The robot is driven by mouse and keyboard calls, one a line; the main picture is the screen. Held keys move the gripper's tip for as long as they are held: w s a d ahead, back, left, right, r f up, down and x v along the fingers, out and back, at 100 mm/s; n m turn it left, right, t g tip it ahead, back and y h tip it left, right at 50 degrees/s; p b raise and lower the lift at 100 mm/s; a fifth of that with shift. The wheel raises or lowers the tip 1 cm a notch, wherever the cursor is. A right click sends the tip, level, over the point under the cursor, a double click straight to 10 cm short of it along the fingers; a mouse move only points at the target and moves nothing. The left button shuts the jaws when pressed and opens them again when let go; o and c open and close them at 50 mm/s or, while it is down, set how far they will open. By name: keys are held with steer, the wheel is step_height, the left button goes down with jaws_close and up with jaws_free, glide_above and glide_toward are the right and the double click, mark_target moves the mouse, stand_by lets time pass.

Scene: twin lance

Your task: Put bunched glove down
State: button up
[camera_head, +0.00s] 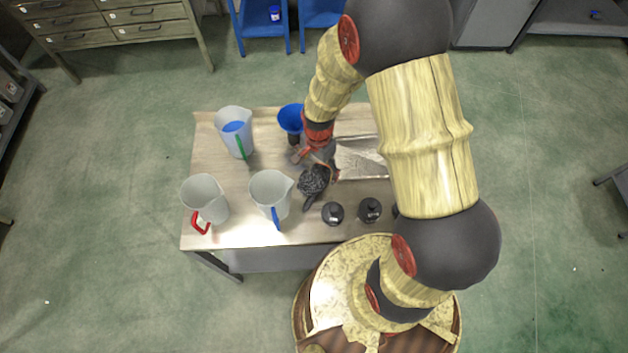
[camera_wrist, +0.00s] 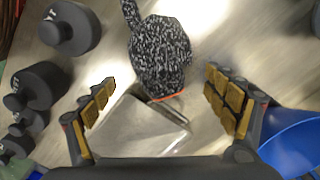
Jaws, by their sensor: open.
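The bunched glove (camera_head: 314,181) is speckled black and white, with an orange edge that shows in the wrist view (camera_wrist: 160,58). It lies near the middle of the table, right of a blue-handled jug, with one narrow end sticking out. My gripper (camera_head: 316,167) is open at the glove in the head view. In the wrist view its two padded fingers (camera_wrist: 160,80) stand wide apart, with the glove beyond and between their tips and no visible finger contact. Whether the glove's edge touches the grey metal tray (camera_wrist: 137,127) is unclear.
On the table (camera_head: 232,178) stand the blue-handled jug (camera_head: 268,190), a red-handled jug (camera_head: 203,196), a green-handled jug (camera_head: 232,140) and a blue funnel (camera_head: 290,118). Black knobbed weights (camera_head: 333,213) stand near the front edge. My arm hides the table's right side.

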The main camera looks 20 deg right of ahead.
step_height(320, 180, down, 3)
steer(key=shift+f+b, duration=0.1)
steer(key=shift+b, duration=0.2)
steer(key=c, duration=0.4)
steer(key=c, duration=0.7)
steer(key=shift+c, duration=0.6)
